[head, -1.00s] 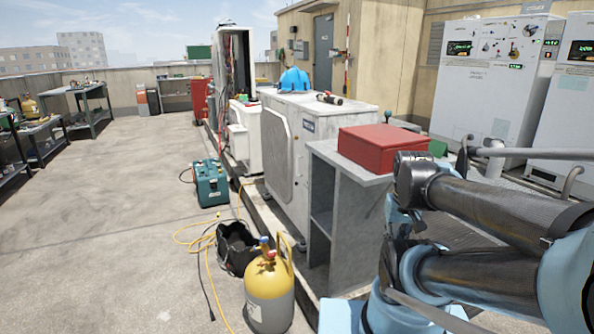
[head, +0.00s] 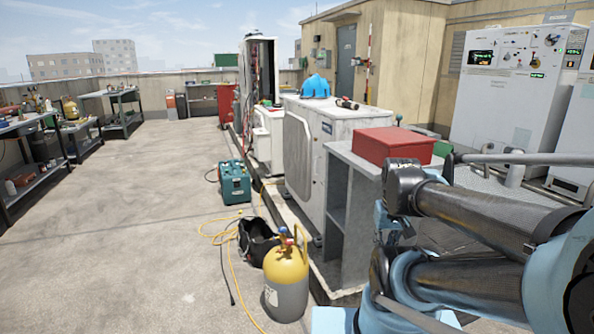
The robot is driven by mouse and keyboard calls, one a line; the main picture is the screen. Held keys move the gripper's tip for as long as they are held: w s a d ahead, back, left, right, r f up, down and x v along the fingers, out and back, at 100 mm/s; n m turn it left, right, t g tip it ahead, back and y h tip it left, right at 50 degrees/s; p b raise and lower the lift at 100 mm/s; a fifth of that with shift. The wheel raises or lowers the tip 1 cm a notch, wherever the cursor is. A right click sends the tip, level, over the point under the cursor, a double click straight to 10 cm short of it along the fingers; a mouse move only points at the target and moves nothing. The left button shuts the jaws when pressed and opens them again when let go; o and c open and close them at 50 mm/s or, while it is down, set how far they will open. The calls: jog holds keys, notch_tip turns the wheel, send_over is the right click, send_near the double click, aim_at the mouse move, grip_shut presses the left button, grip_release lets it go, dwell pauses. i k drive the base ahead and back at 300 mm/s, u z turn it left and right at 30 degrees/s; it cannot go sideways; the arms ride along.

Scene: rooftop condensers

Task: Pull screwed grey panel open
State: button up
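A condenser unit (head: 350,120) stands on the raised curb right of centre, with a light grey panel (head: 297,155) on its left-facing side. My arm's links fill the lower right. My gripper is not in view.
A red case (head: 394,146) lies on a grey shelf unit (head: 336,222) between my arm and the condenser. A yellow-topped cylinder (head: 287,281), a black bag (head: 256,243), a yellow hose (head: 229,256) and a teal case (head: 235,183) stand or lie on the floor.

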aim_at(325, 127)
jog(key=u, duration=0.75)
jog(key=i, duration=1)
jog(key=z, duration=0.05)
